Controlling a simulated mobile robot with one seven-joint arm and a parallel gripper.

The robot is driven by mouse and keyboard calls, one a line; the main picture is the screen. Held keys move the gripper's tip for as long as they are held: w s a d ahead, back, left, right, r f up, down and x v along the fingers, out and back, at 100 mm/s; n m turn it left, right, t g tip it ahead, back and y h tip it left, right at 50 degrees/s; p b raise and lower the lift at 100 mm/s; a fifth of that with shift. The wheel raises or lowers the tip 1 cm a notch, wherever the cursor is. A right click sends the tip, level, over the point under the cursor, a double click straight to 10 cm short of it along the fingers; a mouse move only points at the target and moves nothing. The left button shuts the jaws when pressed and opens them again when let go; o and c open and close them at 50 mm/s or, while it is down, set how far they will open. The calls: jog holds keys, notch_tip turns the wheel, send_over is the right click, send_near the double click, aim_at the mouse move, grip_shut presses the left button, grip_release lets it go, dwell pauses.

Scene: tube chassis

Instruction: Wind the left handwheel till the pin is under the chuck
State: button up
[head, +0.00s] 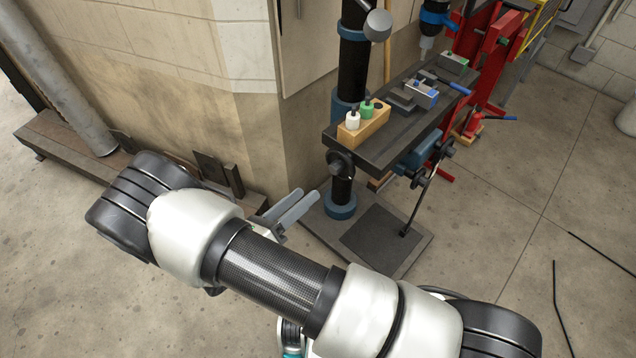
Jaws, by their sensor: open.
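A drill-press-like machine stands in the upper right, with a long dark table (385,145) on a black column. A dark round handwheel (338,164) sits at the left end of the table. The chuck (427,44) hangs under a blue head above the table's far part. A blue and grey vise-like fixture (421,93) lies on the table, nearer than the chuck; I cannot make out the pin for certain. My gripper (301,204) is open and empty, left of and below the handwheel, apart from it. Its wrist is partly hidden behind my arm.
A crank rod (416,205) hangs below the table, above the base plate (380,236). A wall corner is close on the left. Red frames (497,55) stand behind; floor at right is mostly clear.

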jog(key=v, duration=0.7)
dwell(0.3)
